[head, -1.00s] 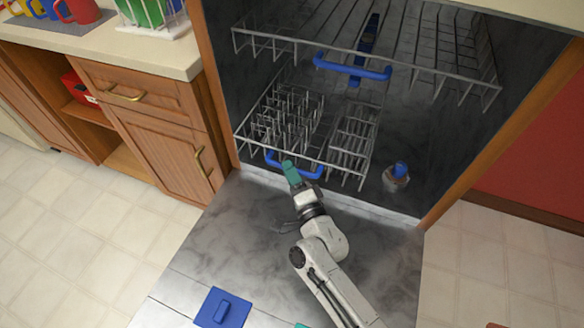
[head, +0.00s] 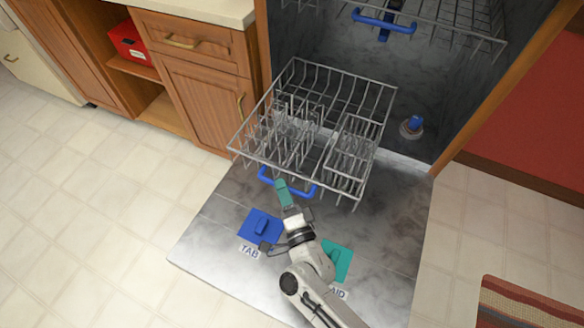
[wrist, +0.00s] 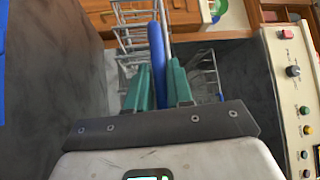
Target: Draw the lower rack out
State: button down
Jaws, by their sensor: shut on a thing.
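The lower rack (head: 384,115) is a grey wire rack with rows of tines. In the head view it stands well out of the dishwasher, over the open door (head: 215,235). Its blue handle (head: 300,189) is on the front edge. My gripper (head: 281,185) is at that handle, its teal fingers shut on it. In the wrist view the blue handle (wrist: 157,60) runs between the two teal fingers of my gripper (wrist: 160,85), with rack wires (wrist: 130,45) beyond. The handle part between the fingers is hidden in the head view.
The upper rack (head: 470,35) with its blue handle (head: 385,20) is inside above. A blue-topped part (head: 412,126) sits at the tub's right. Blue (head: 258,228) and teal (head: 338,262) lids lie on the door. A wooden cabinet (head: 200,100) stands left. A striped rug (head: 530,305) lies right.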

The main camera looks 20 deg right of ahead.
jog(key=s+a+p, duration=0.1)
jog(key=s+a, duration=0.3)
jog(key=shift+s+a, duration=0.25)
jog(key=shift+s, duration=0.05)
jog(key=shift+f, duration=0.1)
jog(key=c, duration=1.1)
grip_release()
jog(key=s+f, duration=0.1)
jog(key=s, duration=0.9)
jog(key=shift+s+f+b, duration=0.2)
jog(key=shift+s+b, duration=0.1)
jog(key=shift+b, duration=0.15)
jog(key=shift+d, duration=0.1)
